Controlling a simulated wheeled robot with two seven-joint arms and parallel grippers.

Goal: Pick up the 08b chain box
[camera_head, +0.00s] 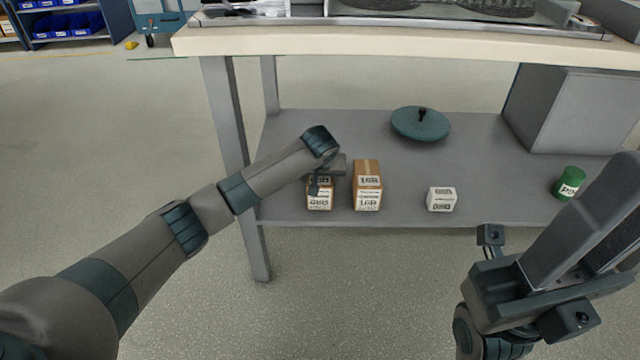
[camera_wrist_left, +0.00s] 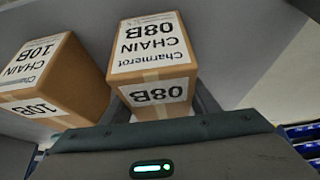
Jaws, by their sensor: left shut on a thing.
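The 08B chain box (camera_head: 319,199) is a small brown carton with white labels, standing on the lower grey shelf near its front edge. My left gripper (camera_head: 318,185) reaches over it from the left and is shut on it, hiding part of its top. In the left wrist view the 08B box (camera_wrist_left: 152,62) sits at the fingers, its printing upside down. I cannot tell whether it is clear of the shelf. My right gripper (camera_head: 590,235) is at the lower right, apart from the boxes; its finger gap is unclear.
A taller 10B chain box (camera_head: 367,188) stands close to the right of the 08B box. A white box (camera_head: 441,199), a green canister (camera_head: 568,184) and a teal round lid (camera_head: 420,123) are on the shelf (camera_head: 480,150). The tabletop (camera_head: 400,38) overhangs; a table leg (camera_head: 238,150) stands left.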

